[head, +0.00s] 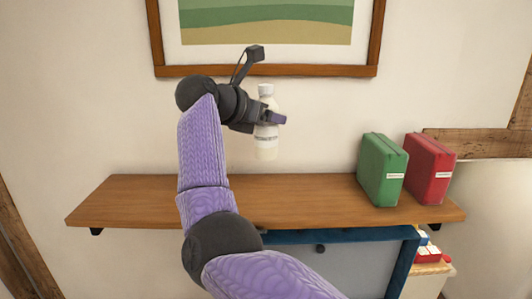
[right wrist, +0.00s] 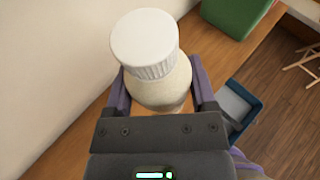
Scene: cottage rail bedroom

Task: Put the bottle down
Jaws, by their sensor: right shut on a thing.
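The bottle (head: 266,143) is white with a white cap and stands upright in the head view. My right gripper (head: 272,118) is shut around its body and holds it in the air above the wooden shelf (head: 300,184). In the right wrist view the bottle's ribbed cap (right wrist: 146,42) faces the camera, and the two purple fingers (right wrist: 160,92) sit on either side of the cream body. The bottle's bottom is above the shelf top in the head view, apart from it. My left gripper is not in view.
A green box (head: 382,168) and a red box (head: 430,163) stand at the shelf's right end. The shelf's middle and left are clear. A framed picture (head: 265,71) hangs on the wall above. A blue-framed piece (head: 340,236) is below the shelf.

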